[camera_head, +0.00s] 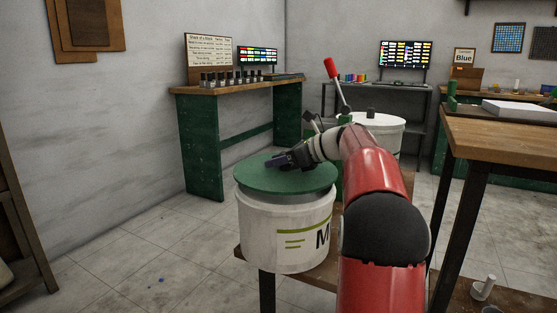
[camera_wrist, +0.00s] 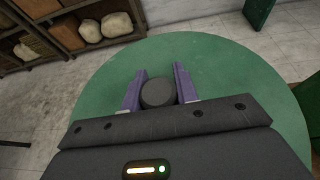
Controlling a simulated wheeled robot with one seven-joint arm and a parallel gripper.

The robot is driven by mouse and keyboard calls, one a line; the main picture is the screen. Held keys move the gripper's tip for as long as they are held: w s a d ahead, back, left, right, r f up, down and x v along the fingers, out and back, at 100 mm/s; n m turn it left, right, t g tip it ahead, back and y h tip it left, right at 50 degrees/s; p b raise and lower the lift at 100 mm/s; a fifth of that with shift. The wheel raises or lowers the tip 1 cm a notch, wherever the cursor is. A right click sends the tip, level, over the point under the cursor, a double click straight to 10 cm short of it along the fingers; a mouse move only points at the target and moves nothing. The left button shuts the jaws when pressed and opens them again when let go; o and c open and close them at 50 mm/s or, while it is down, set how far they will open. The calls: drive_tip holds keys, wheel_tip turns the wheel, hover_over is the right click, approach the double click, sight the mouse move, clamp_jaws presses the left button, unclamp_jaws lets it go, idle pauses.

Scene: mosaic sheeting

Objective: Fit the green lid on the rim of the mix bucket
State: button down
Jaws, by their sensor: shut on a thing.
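The green lid (camera_head: 262,176) is a flat round disc over the mix bucket (camera_head: 270,232), a white bucket with green lines and a dark letter M. In the head view the lid looks close above the bucket's mouth, with a grey band showing between them; I cannot tell whether it touches the rim. My gripper (camera_head: 274,161) is over the lid. In the wrist view the lid (camera_wrist: 215,75) fills most of the picture, and my gripper's purple fingers (camera_wrist: 158,93) are shut on its dark round knob (camera_wrist: 157,92). The rim is hidden there.
The bucket stands on a low wooden bench (camera_head: 244,252). Another white bucket (camera_head: 388,132) with a red-handled lever (camera_head: 331,68) stands behind my arm. A wooden table (camera_head: 500,135) is at the right, and a green workbench (camera_head: 199,145) is behind. Floor at the left is clear.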

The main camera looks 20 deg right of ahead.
sight(279, 168)
drive_tip(key=shift+f, duration=0.1)
drive_tip(key=shift+f+b, duration=0.35)
drive_tip(key=shift+f, duration=0.9)
drive_tip(key=shift+f, duration=0.15)
drive_tip(key=c, duration=1)
unclamp_jaws()
drive_tip(key=p+v, duration=0.1)
drive_tip(key=v, duration=0.6)
drive_tip(key=shift+s+d, duration=0.25)
drive_tip(key=shift+s, duration=0.05)
